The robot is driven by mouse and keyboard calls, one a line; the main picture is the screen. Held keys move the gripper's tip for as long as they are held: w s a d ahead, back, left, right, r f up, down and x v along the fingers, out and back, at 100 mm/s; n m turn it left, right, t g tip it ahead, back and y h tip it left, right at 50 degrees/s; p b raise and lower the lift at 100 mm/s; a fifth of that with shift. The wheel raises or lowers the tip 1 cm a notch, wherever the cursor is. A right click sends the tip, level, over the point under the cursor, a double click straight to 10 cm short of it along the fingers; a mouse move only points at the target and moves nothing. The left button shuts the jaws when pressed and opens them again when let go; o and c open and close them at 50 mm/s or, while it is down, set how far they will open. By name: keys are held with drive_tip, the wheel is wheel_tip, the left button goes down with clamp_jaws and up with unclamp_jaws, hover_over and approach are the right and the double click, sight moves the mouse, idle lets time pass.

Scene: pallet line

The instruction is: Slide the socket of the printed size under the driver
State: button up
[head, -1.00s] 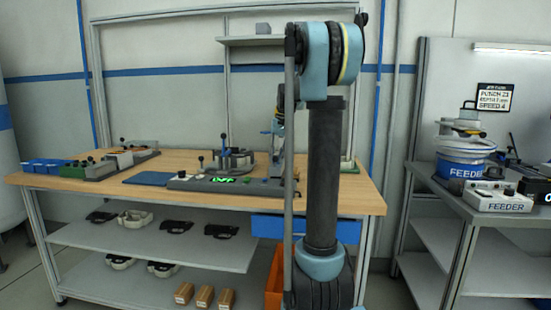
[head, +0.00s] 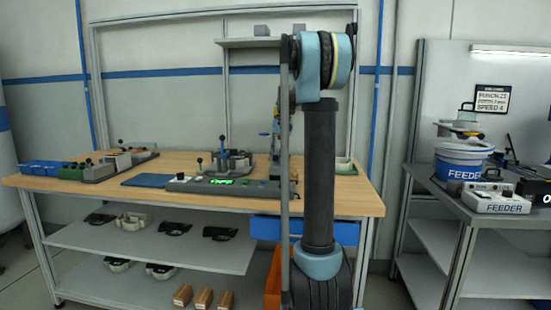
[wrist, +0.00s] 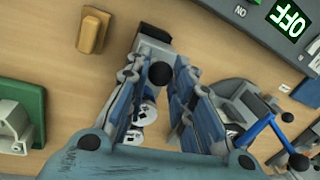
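My gripper (wrist: 162,72) shows in the wrist view with its two blue-padded fingers apart, above the bench. Between them are a black ball knob (wrist: 161,75) and pale round pieces with dark holes (wrist: 146,110), perhaps sockets. I cannot tell whether the fingers touch any of these. A grey block (wrist: 153,45) lies beyond the fingertips. At right is a grey fixture (wrist: 232,95) with a blue lever, which also stands on the bench in the head view (head: 238,163). I cannot identify the driver with certainty, and no printed socket size is legible.
A control panel (wrist: 225,15) with a green OFF display (wrist: 290,18) lies along the bench. A tan block (wrist: 93,30) and a green-and-grey fixture (wrist: 35,95) lie left of my gripper. In the head view, blue bins (head: 42,168) stand at bench left; a feeder table (head: 450,200) stands right.

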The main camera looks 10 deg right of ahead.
drive_tip(key=o, duration=0.3)
wheel_tip(320, 180, up, 10)
drive_tip(key=shift+f, duration=0.1)
idle(0.6)
